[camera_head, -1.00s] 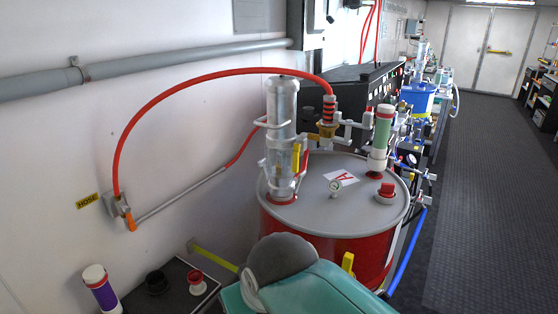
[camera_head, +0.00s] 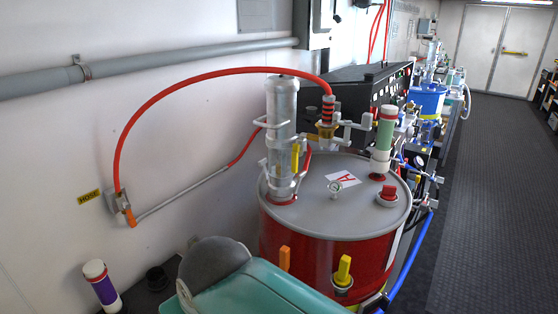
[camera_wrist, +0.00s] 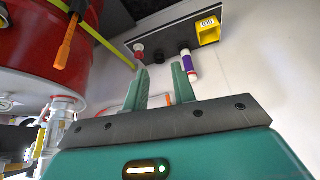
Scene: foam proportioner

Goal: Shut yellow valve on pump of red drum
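The red drum (camera_head: 325,240) stands in the middle of the head view with a grey lid. Its pump, a clear and grey cylinder (camera_head: 282,130), rises from the lid's left side. The yellow valve handle (camera_head: 295,157) stands upright along the pump's right side. In the wrist view the drum (camera_wrist: 45,40) is at the left edge, seen roughly upside down, with pale pump piping (camera_wrist: 65,110) and a yellow handle (camera_wrist: 40,144) below it. My gripper (camera_wrist: 160,82) is open and empty, its fingers apart and away from the handle. Its fingers do not show in the head view.
Orange (camera_head: 284,258) and yellow (camera_head: 343,269) handles stick up by the drum's front. A purple-and-white cylinder (camera_head: 102,284) stands at lower left. A blue drum (camera_head: 428,102) stands farther back. The right-hand floor (camera_head: 495,200) is clear.

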